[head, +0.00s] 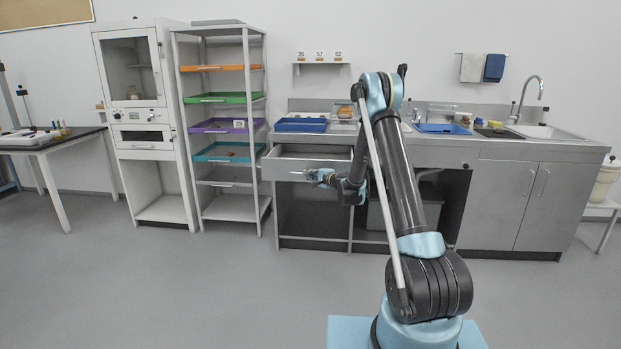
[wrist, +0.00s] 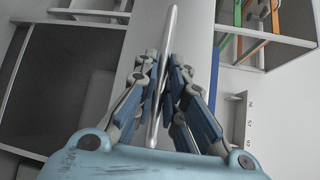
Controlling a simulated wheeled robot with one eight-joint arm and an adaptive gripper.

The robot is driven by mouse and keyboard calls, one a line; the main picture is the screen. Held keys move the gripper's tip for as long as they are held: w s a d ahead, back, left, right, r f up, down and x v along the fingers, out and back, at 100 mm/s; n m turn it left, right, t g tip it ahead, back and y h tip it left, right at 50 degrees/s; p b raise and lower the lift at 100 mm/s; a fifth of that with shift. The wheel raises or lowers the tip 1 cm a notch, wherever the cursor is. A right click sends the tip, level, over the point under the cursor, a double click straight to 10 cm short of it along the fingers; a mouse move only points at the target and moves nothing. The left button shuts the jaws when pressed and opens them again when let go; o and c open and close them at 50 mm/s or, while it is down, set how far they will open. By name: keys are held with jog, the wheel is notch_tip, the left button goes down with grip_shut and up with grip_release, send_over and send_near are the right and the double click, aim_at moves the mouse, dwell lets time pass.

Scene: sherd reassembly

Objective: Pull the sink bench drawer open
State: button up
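The sink bench drawer (head: 310,152) stands out from the bench in the head view, with its inside showing from above. My gripper (head: 318,177) is at its front, by the handle. In the wrist view the pale drawer front (wrist: 196,30) fills the middle, and the long bar handle (wrist: 169,35) runs between the fingers. My gripper (wrist: 163,72) has its two blue-grey fingers close in on both sides of the bar and looks shut on it. The exact finger contact is hard to see.
Below the drawer is an open dark compartment (head: 312,215). A shelf rack with coloured trays (head: 222,125) stands just left of the bench. A blue tray (head: 300,125) lies on the worktop above. The floor (head: 220,290) in front is clear.

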jog(key=shift+o, duration=1.3)
jog(key=shift+s+a, duration=0.2)
jog(key=shift+a, duration=0.45)
jog(key=v, duration=1.2)
jog(key=shift+w+d+f, duration=0.1)
